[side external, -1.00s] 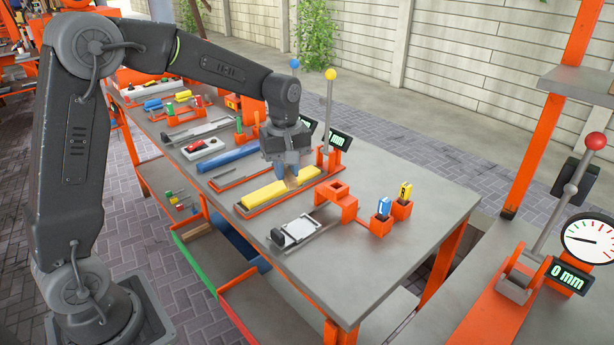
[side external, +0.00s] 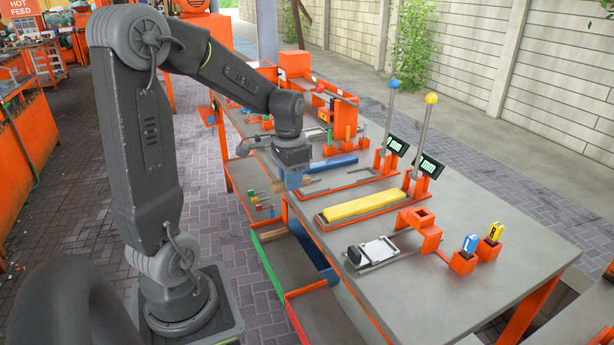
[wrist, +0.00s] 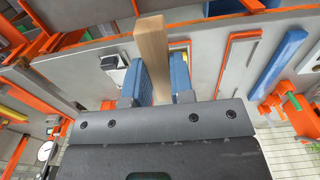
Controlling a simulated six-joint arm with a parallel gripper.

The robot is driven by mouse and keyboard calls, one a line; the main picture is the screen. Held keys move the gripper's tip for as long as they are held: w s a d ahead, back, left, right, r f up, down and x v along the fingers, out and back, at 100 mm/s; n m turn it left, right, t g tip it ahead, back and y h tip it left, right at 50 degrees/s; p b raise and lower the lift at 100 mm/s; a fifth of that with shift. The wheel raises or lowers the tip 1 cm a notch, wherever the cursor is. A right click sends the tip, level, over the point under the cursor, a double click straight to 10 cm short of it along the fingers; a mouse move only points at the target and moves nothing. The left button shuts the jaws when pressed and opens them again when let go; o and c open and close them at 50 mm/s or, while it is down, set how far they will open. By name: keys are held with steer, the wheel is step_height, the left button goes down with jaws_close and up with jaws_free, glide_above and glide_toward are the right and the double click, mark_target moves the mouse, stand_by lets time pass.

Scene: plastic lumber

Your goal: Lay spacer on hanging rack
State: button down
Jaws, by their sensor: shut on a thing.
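My gripper (side external: 293,180) is shut on a pale wooden spacer (wrist: 152,50). In the wrist view the spacer stands out between the two blue finger pads. In the side view the wood (side external: 312,184) shows on either side of the fingers. The gripper hangs near the bench's front edge, above the lower bins and left of the orange tray with a yellow bar. I cannot tell which part is the hanging rack. Below the bench edge are a green-edged bin (side external: 270,236) and an orange-edged bin (side external: 325,284).
The yellow bar (side external: 362,207) lies in its orange tray (side external: 330,226). Lever posts with blue and yellow knobs rise behind. A blue bar (side external: 335,163) lies beyond the gripper. A grey slide device (side external: 372,251) and orange holders (side external: 464,261) stand nearer.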

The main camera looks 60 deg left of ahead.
glide_above(294, 273)
step_height(294, 273, down, 19)
steer(key=shift+r, duration=0.15)
steer(key=shift+f, duration=4.3)
steer(key=shift+f, duration=0.7)
steer(key=c, duration=0.9)
jaws_free()
steer(key=shift+r, duration=0.1)
step_height(294, 273, up, 14)
